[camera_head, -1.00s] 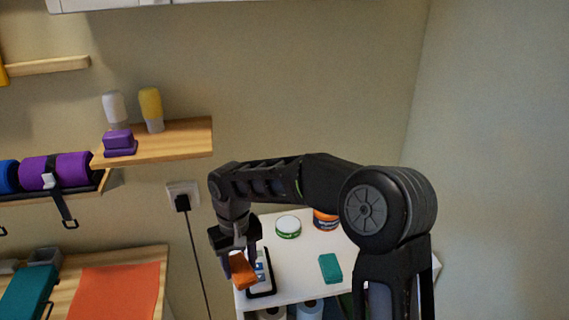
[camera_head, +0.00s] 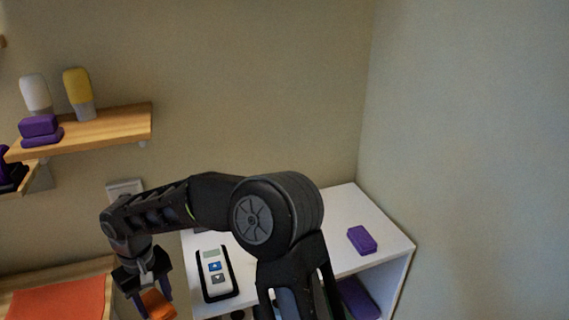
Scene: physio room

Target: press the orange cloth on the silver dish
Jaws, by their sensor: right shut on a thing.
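The orange cloth (camera_head: 158,304), a small folded block, is held in my right gripper (camera_head: 150,292) at the lower left of the head view. The gripper points down and is shut on it. The cloth hangs in front of the left edge of the white cabinet, and its lower end is close to the picture's bottom edge. I cannot see a silver dish in this view. My left gripper is not in view.
A white cabinet (camera_head: 385,262) bears a handheld device (camera_head: 215,272) in a black holder and a purple block (camera_head: 362,240). My right arm hides its middle. A wooden shelf (camera_head: 110,131) holds bottles. An orange sheet (camera_head: 60,301) lies lower left.

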